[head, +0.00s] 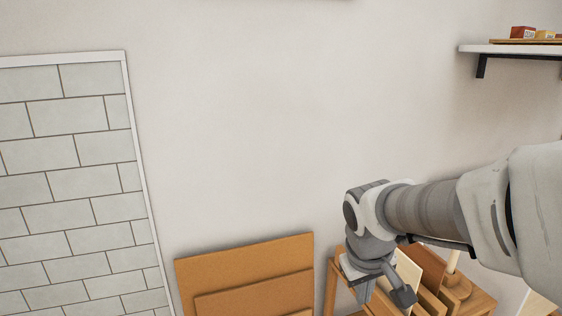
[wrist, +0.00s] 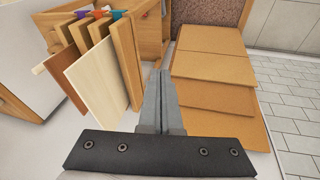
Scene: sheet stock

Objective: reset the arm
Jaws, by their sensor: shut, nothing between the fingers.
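My arm reaches in from the right in the head view, with its wrist bent down over a wooden rack (head: 478,298). The fingertips are hard to make out there. In the wrist view my gripper (wrist: 161,76) is shut, its two fingers together with nothing between them. The gripper points between the rack's wooden end panel (wrist: 126,60) and a stack of brown boards (wrist: 215,70). It appears apart from both.
The rack holds upright sheets, including a pale one (wrist: 95,82), with coloured clips on top. The brown boards (head: 245,265) lean on the white wall. A wall shelf (head: 510,49) with small boxes is at upper right.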

